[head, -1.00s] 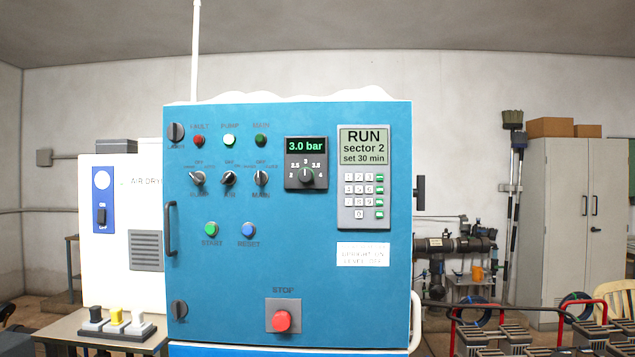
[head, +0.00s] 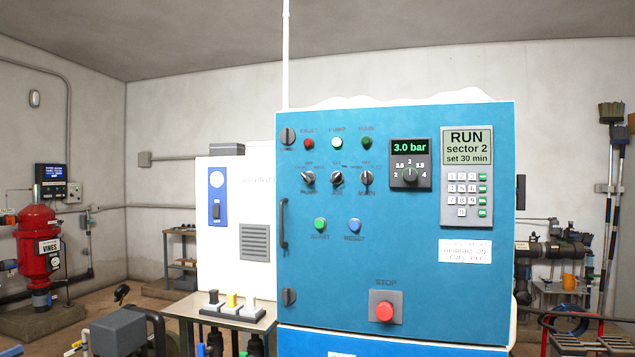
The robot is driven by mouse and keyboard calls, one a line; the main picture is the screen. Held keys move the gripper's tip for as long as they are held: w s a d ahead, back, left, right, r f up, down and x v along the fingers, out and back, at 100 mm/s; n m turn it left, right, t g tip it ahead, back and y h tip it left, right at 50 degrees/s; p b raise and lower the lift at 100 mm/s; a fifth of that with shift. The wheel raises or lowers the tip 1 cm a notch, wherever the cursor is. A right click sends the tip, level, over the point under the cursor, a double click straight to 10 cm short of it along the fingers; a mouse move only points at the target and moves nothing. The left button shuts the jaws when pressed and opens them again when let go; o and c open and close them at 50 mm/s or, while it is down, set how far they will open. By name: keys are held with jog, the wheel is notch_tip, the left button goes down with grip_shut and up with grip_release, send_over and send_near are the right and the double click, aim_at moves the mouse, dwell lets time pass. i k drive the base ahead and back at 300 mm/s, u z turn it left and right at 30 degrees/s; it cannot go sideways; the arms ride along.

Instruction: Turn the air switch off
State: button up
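A blue control cabinet (head: 400,270) stands at the centre right in the head view. It has a row of three small rotary switches. The middle switch (head: 337,178) seems to carry an AIR label, but the lettering is blurred. The left switch (head: 308,178) seems to be PUMP and the right one (head: 367,178) MAIN. The middle switch's exact position is too small to read surely. Left of the cabinet, a white air dryer (head: 225,270) has a blue plate with a dark rocker switch (head: 216,210). My gripper is not in view.
A small table (head: 185,310) with white and yellow levers (head: 232,299) stands before the dryer. A red tank (head: 38,245) is at the far left, with a grey box (head: 120,332) at lower left. A red STOP button (head: 385,311) sits low on the cabinet.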

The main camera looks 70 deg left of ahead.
aim_at(336, 177)
jog(key=z, duration=0.1)
jog(key=k, duration=0.6)
jog(key=u, duration=1.9)
